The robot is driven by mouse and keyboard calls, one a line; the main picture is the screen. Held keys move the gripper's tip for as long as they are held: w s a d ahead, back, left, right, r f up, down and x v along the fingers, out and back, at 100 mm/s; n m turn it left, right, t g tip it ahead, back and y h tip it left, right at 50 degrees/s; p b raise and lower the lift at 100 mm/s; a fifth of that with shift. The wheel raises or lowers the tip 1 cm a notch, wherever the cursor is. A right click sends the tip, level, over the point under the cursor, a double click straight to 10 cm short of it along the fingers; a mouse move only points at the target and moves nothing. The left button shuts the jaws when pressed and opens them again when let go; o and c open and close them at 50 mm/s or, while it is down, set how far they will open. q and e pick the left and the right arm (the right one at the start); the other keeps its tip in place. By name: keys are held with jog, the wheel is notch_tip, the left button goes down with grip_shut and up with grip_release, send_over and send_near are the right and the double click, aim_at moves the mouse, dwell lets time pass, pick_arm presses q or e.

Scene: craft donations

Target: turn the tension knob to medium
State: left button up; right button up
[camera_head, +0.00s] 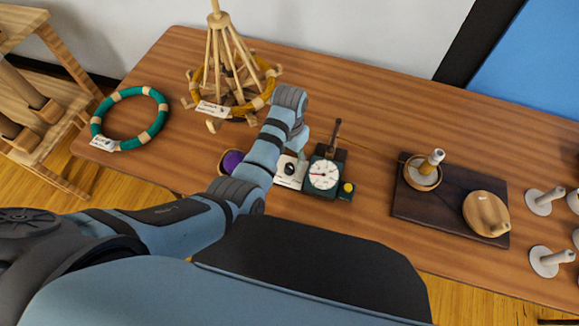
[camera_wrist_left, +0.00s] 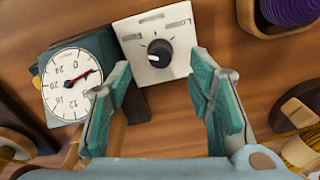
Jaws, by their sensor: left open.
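The tension knob (camera_wrist_left: 159,52) is a round black dial with a pale mark, on a white square panel (camera_wrist_left: 177,28). Its printed labels are too small to read. In the head view the knob (camera_head: 290,170) sits just left of a dark gauge box. My left gripper (camera_wrist_left: 160,104) is open, with its teal fingers apart and nothing between them. In the wrist view the knob lies beyond the gap between the fingers, apart from both. In the head view the left gripper (camera_head: 301,141) is partly hidden by its own wrist, just above the panel. My right gripper is not in view.
The gauge box (camera_head: 323,175) has a white dial with a red needle and a yellow button. A purple spool (camera_head: 232,161) stands left of the panel. A wooden winder (camera_head: 222,55), a teal ring (camera_head: 129,118) and a dark board (camera_head: 447,211) are farther out.

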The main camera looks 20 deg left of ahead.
aim_at(289, 166)
pick_arm(q)
notch_tip(289, 166, down, 6)
jog(key=shift+r+b, duration=0.25)
jog(key=shift+b, duration=0.45)
grip_shut()
jog(key=shift+r, duration=0.1)
